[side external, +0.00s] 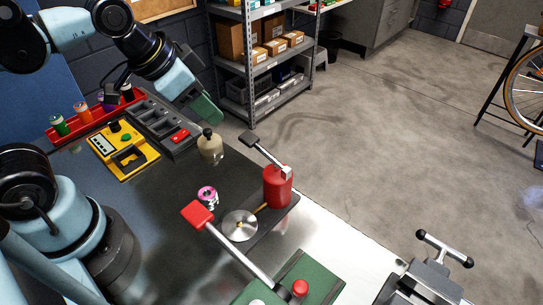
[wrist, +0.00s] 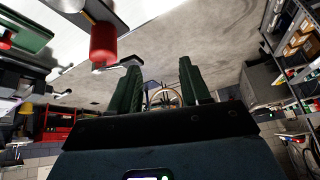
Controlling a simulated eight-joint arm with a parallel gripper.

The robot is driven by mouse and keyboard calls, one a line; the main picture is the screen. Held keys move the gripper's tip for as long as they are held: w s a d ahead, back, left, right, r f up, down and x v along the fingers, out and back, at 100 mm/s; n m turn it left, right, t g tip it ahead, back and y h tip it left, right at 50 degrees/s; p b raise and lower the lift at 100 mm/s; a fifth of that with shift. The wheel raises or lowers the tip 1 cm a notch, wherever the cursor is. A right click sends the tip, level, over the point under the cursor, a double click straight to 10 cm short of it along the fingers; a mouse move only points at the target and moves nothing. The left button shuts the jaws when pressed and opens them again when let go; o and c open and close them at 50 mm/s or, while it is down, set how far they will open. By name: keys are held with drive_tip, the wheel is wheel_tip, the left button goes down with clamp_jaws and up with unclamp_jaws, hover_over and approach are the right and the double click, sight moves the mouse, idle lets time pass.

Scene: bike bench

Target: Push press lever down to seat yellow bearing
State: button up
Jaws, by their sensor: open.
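A lever with a red square grip (side external: 197,213) slants up and left from a green base (side external: 312,272) at the bottom of the side view; it looks like the press lever. The green base also shows at the upper left of the wrist view (wrist: 28,38). I cannot make out a yellow bearing in either view. My gripper (side external: 205,110) has green fingers and is above the far side of the bench, well away from the lever. In the wrist view, its two fingers (wrist: 160,88) stand apart with nothing between them.
A red cylinder with a dark-tipped arm (side external: 277,187) stands at the bench edge, near a silver disc (side external: 239,226) and a pink-topped roll (side external: 208,195). A beige bottle (side external: 210,146), yellow tray (side external: 124,150) and grey organizer (side external: 163,124) are farther back. The bench's middle is clear.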

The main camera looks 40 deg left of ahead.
drive_tip(key=s+d+r+m+g, duration=0.1)
drive_tip(key=s+d+r+m, duration=0.1)
drive_tip(key=s+d+r+m+g+h, duration=0.1)
drive_tip(key=d+r+m, duration=0.1)
drive_tip(key=d+m, duration=0.1)
drive_tip(key=s+d+r+m+g, duration=0.1)
drive_tip(key=s+d+r+m, duration=0.1)
drive_tip(key=shift+s+d+r+m+h, duration=0.15)
drive_tip(key=shift+s+r+m+h, duration=0.15)
drive_tip(key=shift+r, duration=0.1)
drive_tip(key=c, duration=0.7)
drive_tip(key=s+d+r+m+g, duration=0.1)
drive_tip(key=s+r+m, duration=0.1)
drive_tip(key=s+d+r+m+g, duration=0.1)
drive_tip(key=s+r+m, duration=0.1)
drive_tip(key=s, duration=0.1)
drive_tip(key=s+d+r+m, duration=0.1)
drive_tip(key=s+r+m, duration=0.1)
drive_tip(key=shift+s+m+g, duration=0.2)
drive_tip(key=shift+m+g, duration=0.1)
drive_tip(key=shift+g, duration=0.1)
clamp_jaws()
drive_tip(key=shift+f, duration=0.1)
